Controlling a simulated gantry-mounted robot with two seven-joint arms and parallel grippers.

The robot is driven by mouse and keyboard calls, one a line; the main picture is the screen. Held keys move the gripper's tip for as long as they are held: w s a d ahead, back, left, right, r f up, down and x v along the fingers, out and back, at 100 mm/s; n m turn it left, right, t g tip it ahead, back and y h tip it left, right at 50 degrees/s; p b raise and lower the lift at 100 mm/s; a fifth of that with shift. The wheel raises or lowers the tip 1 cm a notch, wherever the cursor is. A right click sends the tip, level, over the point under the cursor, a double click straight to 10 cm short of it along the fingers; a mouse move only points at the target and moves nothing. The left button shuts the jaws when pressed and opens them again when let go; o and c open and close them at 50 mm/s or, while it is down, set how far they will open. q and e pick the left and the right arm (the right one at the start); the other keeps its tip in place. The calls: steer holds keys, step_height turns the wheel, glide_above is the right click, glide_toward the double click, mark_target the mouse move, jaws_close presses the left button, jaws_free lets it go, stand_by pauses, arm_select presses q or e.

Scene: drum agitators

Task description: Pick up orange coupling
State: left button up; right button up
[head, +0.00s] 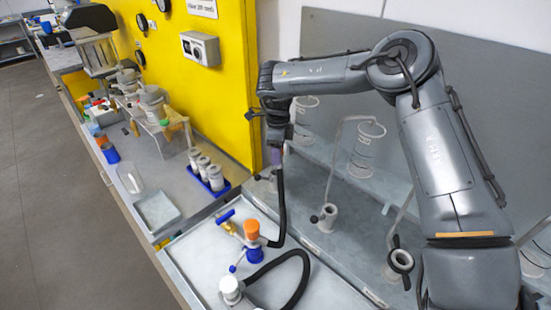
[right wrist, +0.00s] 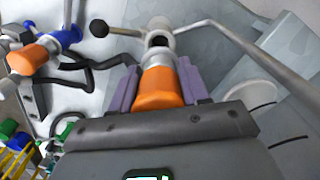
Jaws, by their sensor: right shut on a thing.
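An orange coupling (right wrist: 160,86) sits between the two purple fingers of my right gripper (right wrist: 155,82) in the right wrist view. The fingers are shut on it. A paler tip of it points at a grey ring clamp (right wrist: 156,33) with a black knob; I cannot tell whether they touch. In the head view my right gripper (head: 275,155) points down over the back bench edge, and the coupling in it is hidden or too small to make out. A second orange piece (head: 251,229) stands on a blue fitting on the tray; it also shows in the right wrist view (right wrist: 33,53). My left gripper is out of view.
A black hose (head: 281,205) runs down onto the light tray (head: 200,265). Ring stands (head: 328,213) with glass cylinders line the right side. A blue rack (head: 209,187) with several white containers stands on the left. A yellow panel (head: 225,90) rises behind.

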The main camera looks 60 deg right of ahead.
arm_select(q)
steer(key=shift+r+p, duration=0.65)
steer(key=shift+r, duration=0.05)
arm_select(e)
steer(key=s+d+r, duration=0.1)
steer(key=s+r, duration=0.5)
steer(key=s, duration=0.5)
steer(key=shift+d+r, duration=0.1)
